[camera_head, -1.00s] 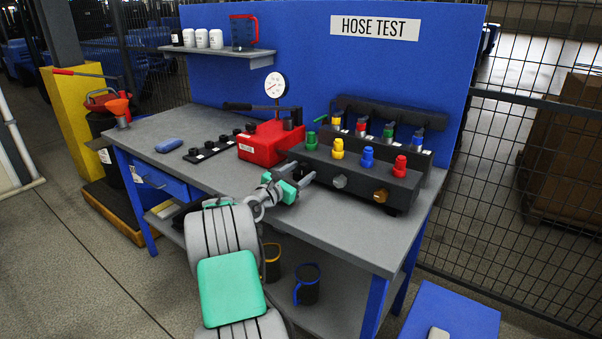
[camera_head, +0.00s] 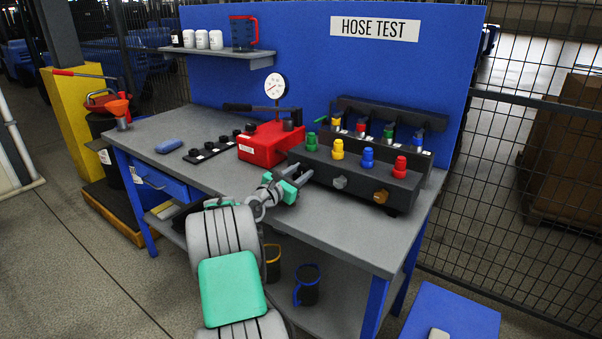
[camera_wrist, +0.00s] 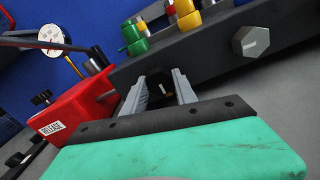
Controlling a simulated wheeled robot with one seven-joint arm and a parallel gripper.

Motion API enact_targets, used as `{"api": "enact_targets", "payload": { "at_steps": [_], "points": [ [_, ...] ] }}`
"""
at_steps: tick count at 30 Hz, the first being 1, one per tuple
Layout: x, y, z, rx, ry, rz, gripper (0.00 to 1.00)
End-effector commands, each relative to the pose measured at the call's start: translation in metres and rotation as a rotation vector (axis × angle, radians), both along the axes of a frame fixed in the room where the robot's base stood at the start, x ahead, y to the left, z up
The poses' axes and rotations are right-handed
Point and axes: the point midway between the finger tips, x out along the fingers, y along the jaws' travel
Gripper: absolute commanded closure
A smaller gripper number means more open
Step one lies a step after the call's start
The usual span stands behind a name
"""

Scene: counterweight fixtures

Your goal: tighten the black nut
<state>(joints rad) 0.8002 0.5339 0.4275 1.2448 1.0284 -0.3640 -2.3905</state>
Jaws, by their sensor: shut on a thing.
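The black nut (camera_wrist: 159,83) sits on the front face of the dark manifold block (camera_wrist: 215,55), at its left end, and carries a short pale mark. My gripper (camera_wrist: 157,80) is shut on it, with one grey finger on each side in the wrist view. In the head view my gripper (camera_head: 301,178) reaches the left end of the block's front and hides the nut. On the same face, to the right, are a grey hex nut (camera_wrist: 251,40) and a brass one (camera_head: 381,196).
Green, yellow, blue and red fittings stand on top of the block, the green one (camera_head: 311,141) nearest my gripper. A red pump box (camera_head: 268,144) with a gauge (camera_head: 276,86) stands close by on the left. The bench front (camera_head: 335,230) is clear.

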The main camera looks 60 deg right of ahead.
Motion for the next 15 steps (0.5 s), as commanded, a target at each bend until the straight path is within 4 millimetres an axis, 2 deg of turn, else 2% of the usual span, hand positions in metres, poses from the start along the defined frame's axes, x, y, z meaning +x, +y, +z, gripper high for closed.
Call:
{"api": "enact_targets", "payload": {
  "at_steps": [8,15],
  "points": [
    [-0.0001,0.0001,-0.0004,-0.002,-0.012,-0.001,1.0],
    [-0.0002,0.0001,-0.0008,-0.015,-0.095,-0.001,1.0]
  ]
}}
